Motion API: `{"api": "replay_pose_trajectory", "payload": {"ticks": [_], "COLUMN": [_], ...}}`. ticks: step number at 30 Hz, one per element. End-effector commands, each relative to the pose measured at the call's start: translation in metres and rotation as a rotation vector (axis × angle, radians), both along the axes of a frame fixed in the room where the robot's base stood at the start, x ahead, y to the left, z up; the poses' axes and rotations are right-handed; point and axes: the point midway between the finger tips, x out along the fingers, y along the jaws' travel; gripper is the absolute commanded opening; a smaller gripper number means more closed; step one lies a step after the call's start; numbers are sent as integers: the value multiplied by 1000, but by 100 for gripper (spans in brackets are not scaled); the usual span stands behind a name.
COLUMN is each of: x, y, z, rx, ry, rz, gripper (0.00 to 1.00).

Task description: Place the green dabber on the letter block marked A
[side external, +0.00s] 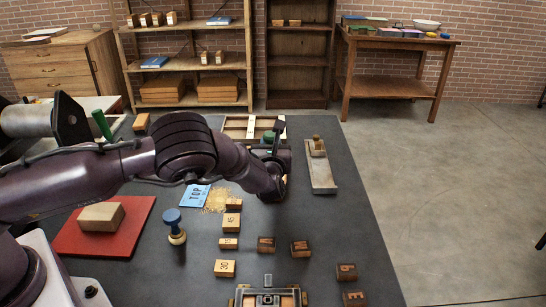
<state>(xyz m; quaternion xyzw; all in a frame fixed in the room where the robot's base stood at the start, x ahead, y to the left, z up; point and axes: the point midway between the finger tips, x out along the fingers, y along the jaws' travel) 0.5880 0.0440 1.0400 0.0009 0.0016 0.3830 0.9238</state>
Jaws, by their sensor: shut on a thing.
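The green dabber (268,136) shows only as a patch of green at my gripper (273,145); the wrist and dark fingers hide the rest. My gripper is shut on it, at the far middle of the dark table. Dark brown letter blocks lie apart in front: one block (266,244) near the middle, another block (301,247) to its right, and two more, an upper block (346,273) and a lower block (354,297), at the right edge. Their marks are too small to tell which one is A.
A blue dabber (175,226) stands left of several pale number blocks (225,268). A red mat (73,236) holds a wooden block (102,216). A blue packet (195,196) lies mid-table. A long wooden-handled tool (320,170) lies right of my gripper. A metal-fitted device (268,297) is at the front.

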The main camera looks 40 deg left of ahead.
Motion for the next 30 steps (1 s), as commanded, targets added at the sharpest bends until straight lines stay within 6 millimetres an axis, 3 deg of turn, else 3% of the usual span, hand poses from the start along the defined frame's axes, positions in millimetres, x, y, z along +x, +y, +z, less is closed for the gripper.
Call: {"api": "replay_pose_trajectory", "payload": {"ticks": [5,12,24,25,28,30], "x": [7,9,9,8,8,8], "y": [1,1,1,1,1,1], "z": [-9,-38,-43,-44,-43,-43], "rx": [1,1,0,-1,-1,-1], "ry": [-1,-1,-1,-1,-1,-1], "rz": [1,1,1,1,1,1], "gripper": [0,0,0,28,51,51]}}
